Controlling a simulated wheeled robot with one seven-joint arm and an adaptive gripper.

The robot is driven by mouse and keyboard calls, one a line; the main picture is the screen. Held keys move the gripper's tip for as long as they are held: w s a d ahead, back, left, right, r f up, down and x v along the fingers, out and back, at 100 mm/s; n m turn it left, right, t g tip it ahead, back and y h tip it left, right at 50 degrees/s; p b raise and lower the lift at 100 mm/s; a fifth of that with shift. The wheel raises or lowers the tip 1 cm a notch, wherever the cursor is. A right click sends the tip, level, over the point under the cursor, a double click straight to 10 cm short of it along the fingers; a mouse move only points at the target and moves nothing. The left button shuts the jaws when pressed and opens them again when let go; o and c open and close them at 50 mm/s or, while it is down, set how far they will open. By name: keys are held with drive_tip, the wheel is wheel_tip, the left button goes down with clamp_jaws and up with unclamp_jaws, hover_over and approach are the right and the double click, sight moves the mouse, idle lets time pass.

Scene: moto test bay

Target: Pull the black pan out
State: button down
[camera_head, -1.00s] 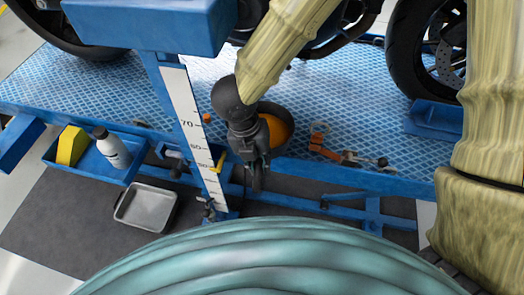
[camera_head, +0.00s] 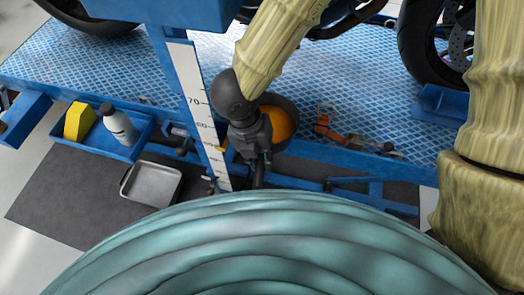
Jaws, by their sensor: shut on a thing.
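The black pan (camera_head: 290,103) is a round dark dish with an orange inside, at the near edge of the blue lift platform. It looks partly out over the edge. My gripper (camera_head: 258,165) comes down over the pan's left side and is shut on it. The gripper body hides the part of the pan it grips, and the grip itself is hard to make out.
The blue lift platform (camera_head: 170,72) carries a motorcycle (camera_head: 430,45). A white scale post (camera_head: 192,80) stands just left of my gripper. An orange-and-grey tool (camera_head: 325,122) lies right of the pan. A blue side tray (camera_head: 122,152) holds a yellow block and white bottle. A grey tray (camera_head: 152,183) lies below.

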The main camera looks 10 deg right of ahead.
sight(258, 189)
drive_tip(key=shift+s+a+r, duration=0.15)
drive_tip(key=shift+s+a, duration=0.05)
drive_tip(key=shift+s, duration=0.65)
drive_tip(key=shift+s+a+r, duration=0.1)
drive_tip(key=shift+s+a, duration=0.1)
drive_tip(key=shift+s, duration=0.6)
drive_tip(key=shift+r+p, duration=0.1)
drive_tip(key=shift+p, duration=0.4)
drive_tip(key=shift+s+a+p, duration=0.15)
drive_tip(key=shift+s+p, duration=0.2)
drive_tip(key=shift+p, duration=1.4)
drive_tip(key=shift+s+a+r+p, duration=0.15)
drive_tip(key=shift+s+p, duration=0.65)
drive_tip(key=shift+p, duration=1.3)
drive_tip(key=shift+s+a+r+p, duration=0.1)
drive_tip(key=shift+s+p, duration=0.5)
drive_tip(key=shift+s+a+r+p, duration=0.1)
drive_tip(key=shift+s+p, duration=0.5)
drive_tip(key=shift+f, duration=0.1)
drive_tip(key=shift+s, duration=0.1)
